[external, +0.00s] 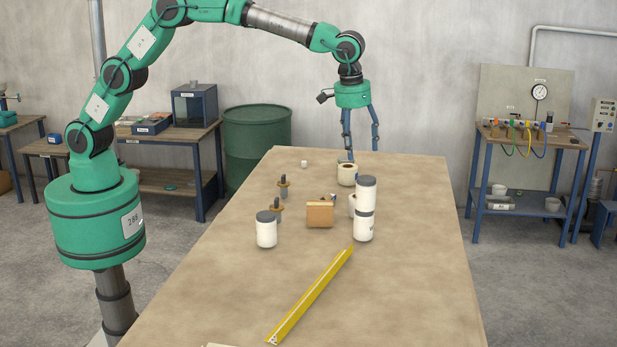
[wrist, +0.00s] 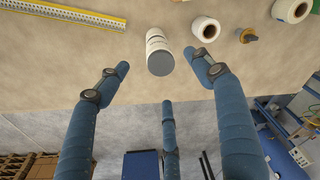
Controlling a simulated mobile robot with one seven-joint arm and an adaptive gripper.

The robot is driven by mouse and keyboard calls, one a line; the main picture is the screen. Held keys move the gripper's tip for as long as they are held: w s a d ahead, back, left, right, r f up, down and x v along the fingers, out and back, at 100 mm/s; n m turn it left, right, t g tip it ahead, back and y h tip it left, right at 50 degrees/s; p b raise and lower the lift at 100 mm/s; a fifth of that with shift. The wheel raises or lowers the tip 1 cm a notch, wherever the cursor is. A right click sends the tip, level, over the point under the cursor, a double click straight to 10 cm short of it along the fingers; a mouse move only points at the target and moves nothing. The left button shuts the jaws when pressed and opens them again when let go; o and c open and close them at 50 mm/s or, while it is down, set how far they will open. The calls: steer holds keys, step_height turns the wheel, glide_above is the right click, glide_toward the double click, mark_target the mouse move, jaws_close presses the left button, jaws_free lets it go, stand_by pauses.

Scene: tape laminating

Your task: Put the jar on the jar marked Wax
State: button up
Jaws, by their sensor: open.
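Two white jars with dark grey lids stand stacked in the external view, the upper jar (external: 366,194) upright on the lower jar (external: 363,228). The lower one has dark lettering at its side, too small to read. Another white jar with a grey lid (external: 266,232) stands alone to the left. My gripper (external: 361,150) is open and empty, fingers pointing down, above and beyond the stack near the table's far end. In the wrist view, the stack's grey lid and labelled side (wrist: 158,48) show beyond and between the spread fingers of my gripper (wrist: 157,61), apart from them.
A yellow ruler-like strip (external: 310,297) lies in front. The table's (external: 420,280) right side is clear.

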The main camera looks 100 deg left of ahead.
steer(key=s+r+m+t, duration=0.1)
steer(key=s+r, duration=0.5)
steer(key=s, duration=0.4)
steer(key=s+a+r+m, duration=0.1)
steer(key=s+r+m, duration=0.1)
steer(key=s+r, duration=0.6)
steer(key=s+r+m+t, duration=0.1)
steer(key=s+r, duration=0.4)
steer(key=s, duration=0.6)
steer(key=s+f+m+t, duration=0.1)
steer(key=s+f+m, duration=0.1)
steer(key=s, duration=1.3)
steer(key=s+f+m+t+h, duration=0.1)
steer(key=s+f, duration=0.3)
steer(key=s, duration=1.2)
steer(key=shift+s+a+f+m, duration=0.2)
steer(key=shift+a+f+m, duration=0.1)
steer(key=shift+m, duration=0.3)
step_height(320, 180, down, 20)
steer(key=b, duration=1.9)
steer(key=shift+r+b, duration=0.2)
steer(key=shift+b, duration=0.15)
